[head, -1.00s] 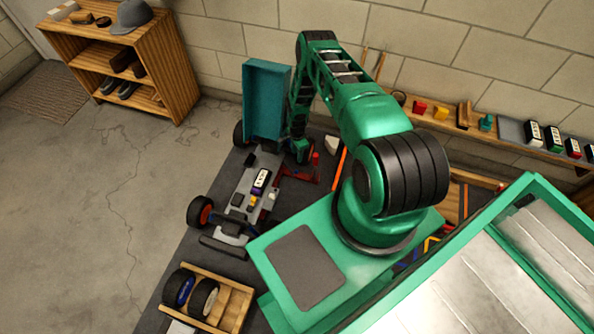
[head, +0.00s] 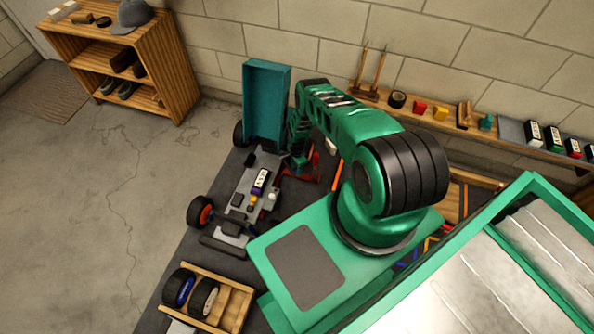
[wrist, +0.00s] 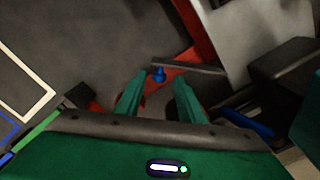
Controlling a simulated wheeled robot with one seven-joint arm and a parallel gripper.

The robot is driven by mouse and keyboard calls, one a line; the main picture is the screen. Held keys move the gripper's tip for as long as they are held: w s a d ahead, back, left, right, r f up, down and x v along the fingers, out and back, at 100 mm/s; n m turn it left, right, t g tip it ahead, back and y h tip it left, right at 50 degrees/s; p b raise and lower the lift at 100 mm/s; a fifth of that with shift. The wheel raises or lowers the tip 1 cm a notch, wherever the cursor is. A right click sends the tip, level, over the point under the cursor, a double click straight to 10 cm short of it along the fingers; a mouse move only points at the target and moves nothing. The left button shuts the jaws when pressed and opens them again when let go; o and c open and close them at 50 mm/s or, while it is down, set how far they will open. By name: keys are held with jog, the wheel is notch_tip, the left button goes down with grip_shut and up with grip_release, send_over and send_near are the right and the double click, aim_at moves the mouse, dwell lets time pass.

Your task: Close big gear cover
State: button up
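The racecar chassis (head: 243,207), grey with wheels, lies on the dark mat. At its far end a large teal box-shaped cover (head: 267,102) stands upright, raised off the chassis; I take it as the big gear cover. My gripper (head: 300,163) is low beside the cover's right side, its fingers too small to make out in the head view. In the wrist view my gripper (wrist: 159,98) has two green fingers apart with nothing between them. A small blue knob (wrist: 159,74) on a red part (wrist: 165,76) shows just beyond the fingertips.
A wooden tray (head: 232,303) with wheels sits at the near end of the mat. A wall shelf (head: 440,119) with tools and small parts runs along the right. A wooden shelf unit (head: 168,75) stands far left. The floor left of the car is clear.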

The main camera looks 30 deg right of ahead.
jog(key=shift+f, duration=0.6)
jog(key=shift+w, duration=0.1)
grip_shut()
jog(key=shift+a, duration=0.15)
